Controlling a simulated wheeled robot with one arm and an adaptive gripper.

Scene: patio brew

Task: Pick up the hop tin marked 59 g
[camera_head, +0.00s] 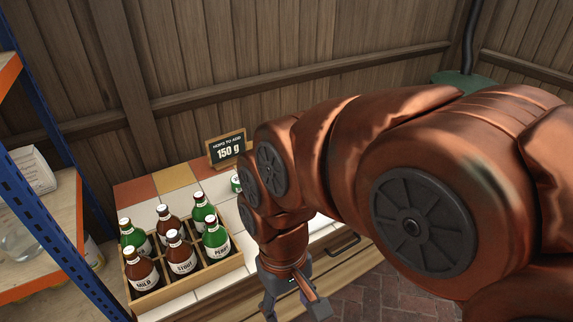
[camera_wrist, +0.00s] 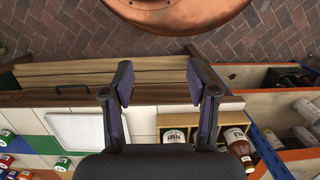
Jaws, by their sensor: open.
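In the wrist view several small tins with white tops stand at the lower left, among them a green tin (camera_wrist: 62,164) and a red tin (camera_wrist: 6,161). Their marks are too small to read, so I cannot tell which is marked 59 g. In the head view one green and white tin (camera_head: 236,183) shows partly beside my arm; the arm hides the rest. My gripper (camera_head: 291,296) is low at the counter's front edge, right of the bottle crate. In the wrist view my gripper (camera_wrist: 160,84) is open with nothing between its fingers, and the tins are off to its left.
A wooden crate (camera_head: 186,284) of brown and green bottles stands on the tiled counter (camera_head: 143,216). A sign (camera_head: 227,149) reads "Hops to add 150 g". A pale flat square plate (camera_wrist: 88,137) lies between tins and crate. A blue-posted shelf (camera_head: 40,215) stands left.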

